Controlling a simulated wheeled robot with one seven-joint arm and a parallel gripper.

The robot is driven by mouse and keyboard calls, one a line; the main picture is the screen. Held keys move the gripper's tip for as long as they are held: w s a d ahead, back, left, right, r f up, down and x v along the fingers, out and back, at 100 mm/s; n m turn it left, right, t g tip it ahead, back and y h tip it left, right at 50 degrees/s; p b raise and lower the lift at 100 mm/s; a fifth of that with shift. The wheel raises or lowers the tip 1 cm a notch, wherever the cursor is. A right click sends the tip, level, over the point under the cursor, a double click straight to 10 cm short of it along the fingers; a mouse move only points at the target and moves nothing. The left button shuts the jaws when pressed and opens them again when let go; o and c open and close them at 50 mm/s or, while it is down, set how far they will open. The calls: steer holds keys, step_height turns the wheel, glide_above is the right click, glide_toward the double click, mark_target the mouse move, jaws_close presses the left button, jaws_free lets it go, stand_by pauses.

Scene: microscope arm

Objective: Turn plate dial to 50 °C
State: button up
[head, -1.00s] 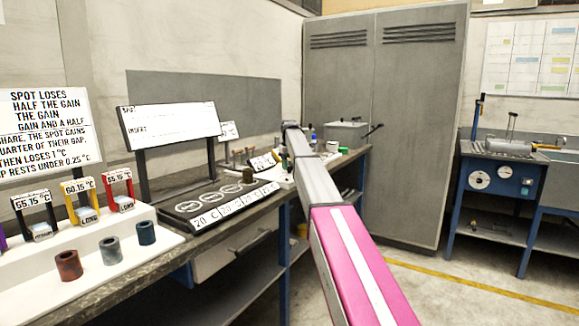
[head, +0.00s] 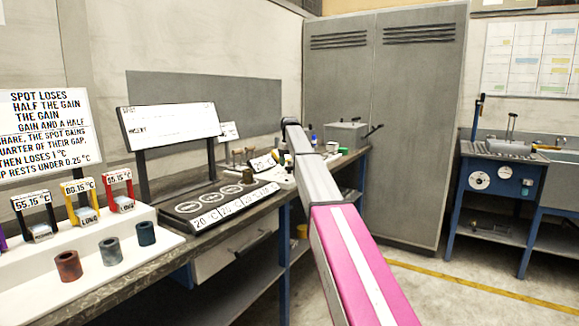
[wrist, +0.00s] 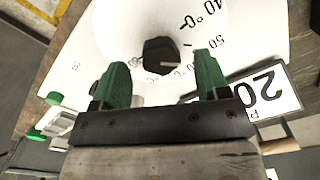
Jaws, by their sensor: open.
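In the wrist view a dark faceted dial knob (wrist: 160,48) stands at the middle of a white round scale (wrist: 120,25). The figures "40 °" and "50" are printed to the knob's right. A short pale mark shows on the knob; which figure it points at is unclear. My gripper (wrist: 163,72) is open, with its green fingers on the left and right, and the knob shows just beyond the gap between them. No contact is visible. A white card reading "20" (wrist: 268,92) lies at the right. In the head view my arm hides the dial and gripper.
In the head view, the bench (head: 100,291) holds a dark panel (head: 185,208) with round plates and temperature labels, a text board (head: 172,122), and several coloured stands with readouts. Three small cylinders stand on the white tray. A grey cabinet (head: 400,110) rises beyond my arm.

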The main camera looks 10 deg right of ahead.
mark_target(290, 166)
step_height(290, 166, up, 9)
stand_by(0.3)
